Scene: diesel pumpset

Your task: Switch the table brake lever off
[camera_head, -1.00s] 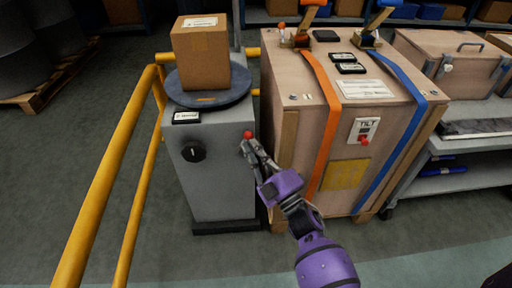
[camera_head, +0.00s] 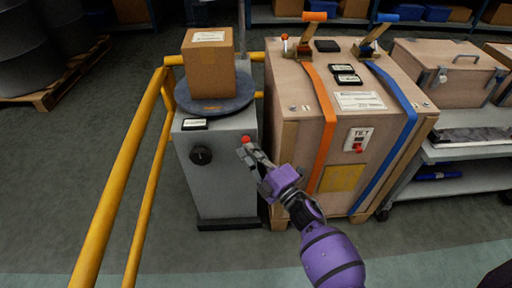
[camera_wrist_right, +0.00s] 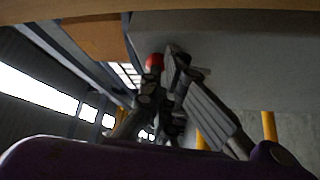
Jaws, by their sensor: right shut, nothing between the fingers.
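The red knob of the brake lever (camera_head: 246,139) shows at the upper right of the grey cabinet (camera_head: 225,185), which carries a dark round turntable (camera_head: 215,105). My right gripper (camera_head: 249,152) is at the lever, with its fingertips just below the red knob. Its fingers are shut with nothing between them. In the right wrist view the red knob (camera_wrist_right: 154,62) is close beside the fingers (camera_wrist_right: 180,75). Whether they touch the lever I cannot tell, as they hide its stem. My left gripper is not in view.
A cardboard box (camera_head: 208,65) stands on the turntable. A black dial (camera_head: 201,155) is on the cabinet front. A wooden crate (camera_head: 293,150) with orange and blue straps stands close on the right. A yellow rail (camera_head: 118,185) runs along the left side.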

